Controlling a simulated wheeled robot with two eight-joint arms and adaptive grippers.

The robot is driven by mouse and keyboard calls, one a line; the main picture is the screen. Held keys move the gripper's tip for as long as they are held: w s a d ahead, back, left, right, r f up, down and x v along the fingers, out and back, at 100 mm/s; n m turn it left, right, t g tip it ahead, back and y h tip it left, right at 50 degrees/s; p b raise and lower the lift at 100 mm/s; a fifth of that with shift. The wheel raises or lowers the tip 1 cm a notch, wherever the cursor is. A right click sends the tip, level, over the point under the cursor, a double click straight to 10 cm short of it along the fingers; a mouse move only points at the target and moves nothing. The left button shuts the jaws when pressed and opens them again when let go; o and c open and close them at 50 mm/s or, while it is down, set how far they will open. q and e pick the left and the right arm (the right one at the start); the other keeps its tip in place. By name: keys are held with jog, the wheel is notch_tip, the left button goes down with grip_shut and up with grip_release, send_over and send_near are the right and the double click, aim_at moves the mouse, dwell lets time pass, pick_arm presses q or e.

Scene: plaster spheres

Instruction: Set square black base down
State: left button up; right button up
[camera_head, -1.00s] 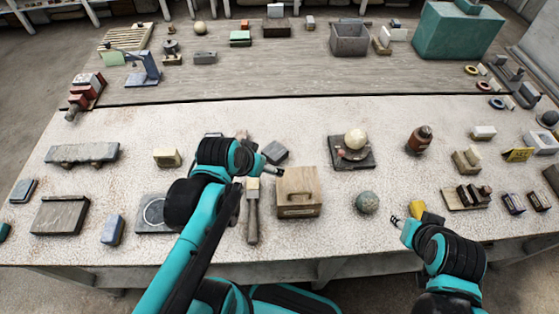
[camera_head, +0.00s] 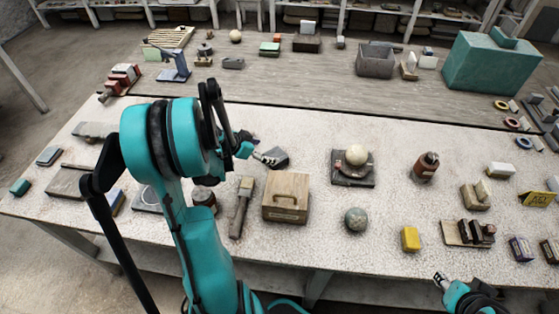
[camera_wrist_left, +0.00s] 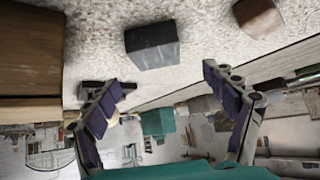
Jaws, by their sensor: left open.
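A square black base (camera_head: 352,181) lies flat on the light table, with a curved piece and a pale sphere (camera_head: 357,154) on it. In the left wrist view a dark flat piece partly behind a finger looks like this base (camera_wrist_left: 98,87). My left gripper (camera_head: 266,157) is open, left of the base and apart from it, beside a dark grey block (camera_head: 279,160). The left wrist view shows that block (camera_wrist_left: 152,45) beyond the spread fingers (camera_wrist_left: 167,78), with nothing between them. My right gripper (camera_head: 441,280) is at the front edge, mostly cut off; its jaws are unclear.
A wooden box (camera_head: 287,197) with a handle stands in front of the dark block.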

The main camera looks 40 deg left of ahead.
aim_at(275, 156)
pick_arm(q)
jog(key=x, duration=0.2)
jog(key=b+x, duration=0.2)
jog(key=x, duration=0.1)
jog(key=shift+s+d+f, duration=0.15)
jog(key=shift+d+f, duration=0.1)
jog(key=shift+f, duration=0.3)
jog(key=shift+c, duration=0.2)
jog(key=c, duration=1.8)
